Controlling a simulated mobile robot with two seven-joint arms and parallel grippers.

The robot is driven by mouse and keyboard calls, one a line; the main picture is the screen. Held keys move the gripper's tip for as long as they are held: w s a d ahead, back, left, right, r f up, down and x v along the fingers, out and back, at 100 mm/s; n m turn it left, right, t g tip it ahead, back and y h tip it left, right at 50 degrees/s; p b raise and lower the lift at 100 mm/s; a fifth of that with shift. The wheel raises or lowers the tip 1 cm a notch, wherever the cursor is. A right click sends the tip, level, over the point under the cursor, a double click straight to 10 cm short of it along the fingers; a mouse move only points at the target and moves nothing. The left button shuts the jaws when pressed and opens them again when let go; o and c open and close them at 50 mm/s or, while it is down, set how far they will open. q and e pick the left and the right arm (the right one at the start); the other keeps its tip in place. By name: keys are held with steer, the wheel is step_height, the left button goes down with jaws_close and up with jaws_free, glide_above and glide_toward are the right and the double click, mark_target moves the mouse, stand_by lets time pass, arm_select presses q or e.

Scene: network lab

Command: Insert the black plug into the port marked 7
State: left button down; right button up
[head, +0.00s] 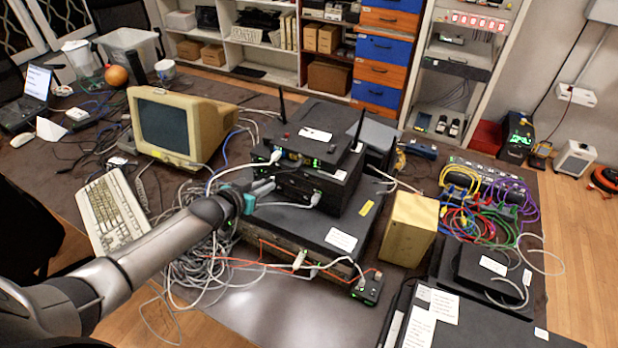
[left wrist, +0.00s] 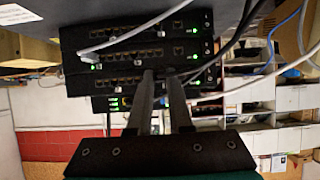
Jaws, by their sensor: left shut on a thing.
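My left gripper (head: 270,186) reaches in from the left to the front of the stacked black network switches (head: 330,188). In the left wrist view the gripper (left wrist: 160,74) is shut on the small dark plug (left wrist: 161,73), mostly hidden between the fingertips. A black cable runs from near the tips to the upper right. The fingertips are in front of the stacked switches (left wrist: 128,82), which have rows of ports and green lights. Port numbers are too small to read, so I cannot tell which is 7. I cannot tell whether the plug touches a port. My right gripper is out of view.
White cables (head: 225,173) with plugs run into the switches close to my gripper. A beige monitor (head: 170,125) and keyboard (head: 112,210) stand to the left. A tan box (head: 408,228) and coloured cables (head: 480,210) are to the right. Tangled grey cable (head: 205,262) lies below my arm.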

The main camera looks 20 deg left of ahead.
arm_select(q)
steer(key=s+d+p, duration=0.2)
steer(key=s+d, duration=0.1)
steer(key=d, duration=0.5)
steer(key=w+b, duration=0.2)
steer(key=w, duration=0.1)
steer(key=w+b, duration=0.1)
steer(key=w, duration=0.1)
steer(key=shift+d+b, duration=0.35)
steer(key=c, duration=1.4)
jaws_free()
jaws_close()
steer(key=shift+w, duration=0.1)
steer(key=shift+w+d, duration=0.1)
steer(key=shift+w, duration=0.7)
stand_by(1.1)
